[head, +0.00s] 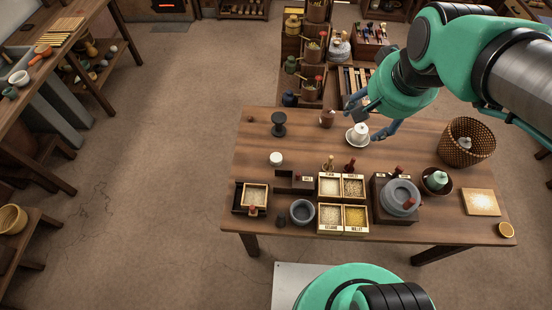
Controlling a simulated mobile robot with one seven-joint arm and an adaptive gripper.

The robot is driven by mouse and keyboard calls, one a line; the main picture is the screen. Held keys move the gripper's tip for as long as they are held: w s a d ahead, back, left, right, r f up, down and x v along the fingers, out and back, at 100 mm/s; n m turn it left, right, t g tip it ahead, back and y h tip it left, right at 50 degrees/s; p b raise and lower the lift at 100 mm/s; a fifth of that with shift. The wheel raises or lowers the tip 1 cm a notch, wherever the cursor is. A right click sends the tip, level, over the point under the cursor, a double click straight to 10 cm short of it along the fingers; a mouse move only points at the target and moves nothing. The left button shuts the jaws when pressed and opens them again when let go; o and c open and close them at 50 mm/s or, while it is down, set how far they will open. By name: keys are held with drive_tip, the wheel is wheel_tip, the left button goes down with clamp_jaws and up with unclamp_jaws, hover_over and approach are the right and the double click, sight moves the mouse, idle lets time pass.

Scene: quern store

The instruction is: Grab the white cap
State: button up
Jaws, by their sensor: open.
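A small round white piece with a flat top (276,158), which looks like a cap, sits on the left part of the wooden table. A second white thing, like a small cup or knobbed lid (361,129), stands on a white saucer (352,140) near the table's back edge. I cannot tell for sure which one is the white cap. My gripper (367,121) is open, its blue-grey fingers spread on either side of the white thing on the saucer. Its jaws look empty; whether they touch that thing I cannot tell.
The wooden table (405,232) also bears a dark spool (279,124), a brown jar (327,118), labelled grain boxes (342,203), a quern (399,197), a grey bowl (302,211) and a woven basket (467,143). Shelves stand behind it. The floor at left is open.

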drive_tip(key=w+a+f+m+g, duration=0.1)
drive_tip(key=w+a+f+m, duration=0.1)
drive_tip(key=w+a+f, duration=0.5)
drive_tip(key=m+g+p, duration=0.2)
drive_tip(key=m+g, duration=0.1)
drive_tip(key=m, duration=0.1)
hover_over(276, 157)
wheel_tip(276, 157, down, 30)
drive_tip(key=shift+s+r, duration=0.1)
drive_tip(key=shift+s, duration=0.05)
drive_tip(key=shift+f+b, duration=0.65)
drive_tip(key=shift+f, duration=3.65)
drive_tip(key=shift+f+b, duration=0.4)
drive_tip(key=shift+f, duration=2.2)
